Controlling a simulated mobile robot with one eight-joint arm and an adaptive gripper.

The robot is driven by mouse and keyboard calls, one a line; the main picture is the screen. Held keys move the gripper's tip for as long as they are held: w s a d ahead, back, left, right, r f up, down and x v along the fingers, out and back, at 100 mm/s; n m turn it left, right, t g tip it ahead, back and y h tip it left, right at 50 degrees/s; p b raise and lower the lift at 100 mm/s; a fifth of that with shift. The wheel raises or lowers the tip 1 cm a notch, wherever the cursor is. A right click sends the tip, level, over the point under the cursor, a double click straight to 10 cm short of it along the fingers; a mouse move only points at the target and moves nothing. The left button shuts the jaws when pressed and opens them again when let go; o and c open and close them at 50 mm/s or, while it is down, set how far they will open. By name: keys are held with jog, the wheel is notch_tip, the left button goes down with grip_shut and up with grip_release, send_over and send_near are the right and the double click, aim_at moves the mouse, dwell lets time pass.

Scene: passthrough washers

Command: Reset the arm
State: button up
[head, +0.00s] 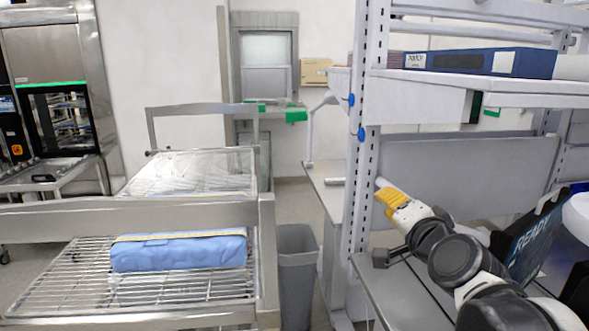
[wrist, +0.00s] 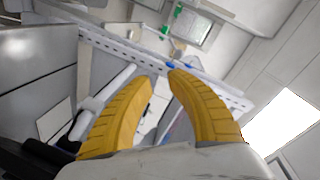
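My arm reaches up from the lower right of the head view, and my gripper (head: 386,190) with its yellow fingers points to the upper left, in front of the white slotted post of the shelving (head: 361,140). In the wrist view my gripper (wrist: 161,75) shows two yellow ribbed fingers with a gap between the tips. Nothing is held between them. The slotted post (wrist: 150,52) also crosses the wrist view beyond the fingertips.
A wire rack cart (head: 262,240) at left holds a blue wrapped bundle (head: 180,251). A grey bin (head: 297,265) stands beside it. A shelf (head: 470,84) with a blue box (head: 520,62) is above my arm. A black "READY" sign (head: 535,240) stands close at right.

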jog(key=s+f+n+g+b, duration=0.3)
jog(key=s+f+n+g, duration=0.1)
jog(key=s+f, duration=0.6)
jog(key=s+f+n+g+b, duration=0.3)
jog(key=s+f, duration=0.7)
jog(key=f, duration=0.7)
jog(key=n+g, duration=0.2)
jog(key=n, duration=0.1)
jog(key=shift+s+a+n+h, duration=0.25)
jog(key=shift+s+n+h, duration=0.15)
